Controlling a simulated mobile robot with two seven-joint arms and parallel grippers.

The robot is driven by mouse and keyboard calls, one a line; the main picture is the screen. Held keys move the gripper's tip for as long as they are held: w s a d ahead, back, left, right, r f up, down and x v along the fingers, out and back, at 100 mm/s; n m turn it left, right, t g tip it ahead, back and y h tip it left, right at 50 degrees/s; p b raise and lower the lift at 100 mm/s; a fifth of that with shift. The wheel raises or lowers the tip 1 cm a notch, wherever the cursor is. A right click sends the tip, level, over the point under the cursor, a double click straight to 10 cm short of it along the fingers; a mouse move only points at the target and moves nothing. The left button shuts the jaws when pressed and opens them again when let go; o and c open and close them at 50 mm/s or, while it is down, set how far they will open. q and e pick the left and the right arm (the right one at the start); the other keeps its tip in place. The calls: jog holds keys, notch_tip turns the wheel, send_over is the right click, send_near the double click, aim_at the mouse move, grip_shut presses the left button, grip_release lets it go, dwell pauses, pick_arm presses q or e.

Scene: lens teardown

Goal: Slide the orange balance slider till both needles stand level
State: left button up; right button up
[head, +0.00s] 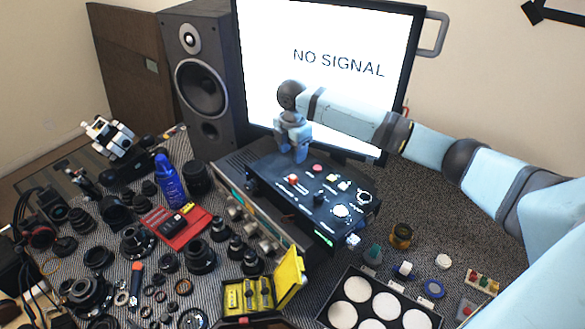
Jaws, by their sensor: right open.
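A black control panel (290,192) with red, white and yellow buttons and knobs lies below the monitor. I cannot make out an orange slider on the panel. My right gripper (299,156) points down at the panel's back edge, its arm reaching in from the right. It is open and I see nothing between its fingers; whether it touches the panel is unclear. It hides part of the back edge. My left gripper is not in view.
A monitor (330,62) and a speaker (203,75) stand behind. A grey knobbed unit (262,222) adjoins the panel's left. Lens parts crowd the left, with a blue bottle (167,180) and red tray (177,232). A yellow case (288,275) and a tray of white discs (330,310) lie in front.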

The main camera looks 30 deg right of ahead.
notch_tip(320, 180, up, 4)
jog(key=shift+f, duration=0.1)
dwell(0.5)
